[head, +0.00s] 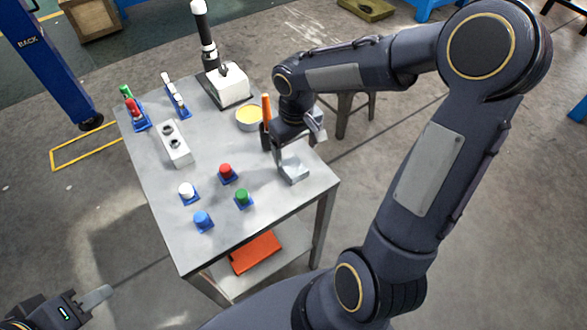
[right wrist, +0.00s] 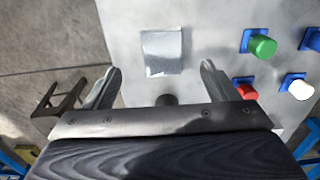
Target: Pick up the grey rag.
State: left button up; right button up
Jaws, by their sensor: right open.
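The grey rag (head: 293,172) is a small light-grey square lying near the table's right edge. In the right wrist view the rag (right wrist: 162,52) lies ahead of the fingertips, with slight creases along its lower edge. My right gripper (head: 298,143) is open and empty, above the table and just behind the rag in the head view. Its two fingers stand wide apart in the wrist view (right wrist: 160,70), with the rag lying between their lines. My left gripper (head: 95,298) shows at the lower left, off the table; its opening is unclear.
On the grey table (head: 215,150) stand an orange-handled tool (head: 266,107), a yellow-filled bowl (head: 249,118), red (head: 226,170), green (head: 242,197), white (head: 187,190) and blue (head: 202,219) knobs, and a grey two-hole block (head: 175,145). A stool (head: 345,105) stands behind.

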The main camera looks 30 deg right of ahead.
aim_at(295, 167)
notch_tip(295, 167, down, 8)
jog(key=shift+a, duration=0.1)
jog(key=c, duration=1.1)
jog(key=shift+r, duration=0.1)
jog(key=shift+r, duration=0.45)
notch_tip(295, 167, up, 3)
jog(key=shift+f+p, duration=0.2)
jog(key=shift+p, duration=0.1)
jog(key=w+a+r, duration=0.1)
jog(key=a+r, duration=0.2)
jog(key=a, duration=0.1)
jog(key=w+a+r+b, duration=0.1)
jog(key=w+a+r, duration=0.1)
jog(key=a, duration=0.3)
jog(key=w+a+r, duration=0.1)
jog(key=a+r, duration=0.3)
jog(key=shift+w+a+r, duration=0.15)
jog(key=shift+w+r, duration=0.05)
jog(key=shift+w, duration=0.05)
